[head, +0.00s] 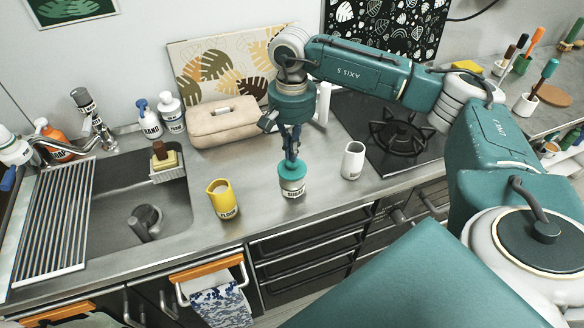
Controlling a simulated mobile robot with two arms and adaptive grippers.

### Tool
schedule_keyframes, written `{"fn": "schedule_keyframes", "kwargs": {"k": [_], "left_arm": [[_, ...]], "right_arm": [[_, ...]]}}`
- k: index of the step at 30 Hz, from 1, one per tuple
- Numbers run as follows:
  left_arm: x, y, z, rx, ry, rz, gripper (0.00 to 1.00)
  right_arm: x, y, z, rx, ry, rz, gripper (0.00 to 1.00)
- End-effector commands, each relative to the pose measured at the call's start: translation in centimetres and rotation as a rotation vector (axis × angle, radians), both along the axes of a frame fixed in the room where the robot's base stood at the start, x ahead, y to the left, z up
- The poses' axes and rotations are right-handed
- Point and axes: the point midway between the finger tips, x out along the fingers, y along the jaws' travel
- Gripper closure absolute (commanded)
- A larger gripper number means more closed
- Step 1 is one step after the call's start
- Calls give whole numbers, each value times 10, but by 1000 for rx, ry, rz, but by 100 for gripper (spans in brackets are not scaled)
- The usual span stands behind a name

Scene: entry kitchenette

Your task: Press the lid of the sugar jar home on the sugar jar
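The sugar jar (293,188) is a small pale jar with a dark-lettered label, standing upright on the steel counter near the front edge. Its teal lid (291,170) sits on top of it; I cannot tell whether it is fully seated. My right gripper (291,156) points straight down over the lid. Its dark fingers look closed together, with the tips at or just above the lid's top. I cannot make out contact, or a knob between the tips. My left gripper is not in view.
A yellow flour jug (223,198) stands left of the jar, and a white pitcher (353,160) stands right. A beige bag (222,122) lies behind. The sink (110,215) is at the left, and a gas hob (398,137) is at the right. Bare counter surrounds the jar.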

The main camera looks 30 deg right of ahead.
Motion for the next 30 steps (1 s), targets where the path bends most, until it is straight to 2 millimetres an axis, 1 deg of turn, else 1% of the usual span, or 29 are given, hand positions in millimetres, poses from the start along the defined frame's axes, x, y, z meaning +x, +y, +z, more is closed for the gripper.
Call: {"fn": "schedule_keyframes", "kwargs": {"k": [1, 8, 21, 23, 25, 30], "left_arm": [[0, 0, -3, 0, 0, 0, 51], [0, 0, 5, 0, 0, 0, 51], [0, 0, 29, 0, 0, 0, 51], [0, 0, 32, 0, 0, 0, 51], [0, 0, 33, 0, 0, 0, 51], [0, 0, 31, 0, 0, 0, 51]], "right_arm": [[0, 0, -4, 0, 0, 0, 100], [0, 0, 7, 1, -1, 0, 100], [0, 0, 52, 1, -1, 0, 100], [0, 0, 56, 0, 0, 0, 100], [0, 0, 59, 1, 1, 0, 100], [0, 0, 58, 1, 1, 0, 100]]}}
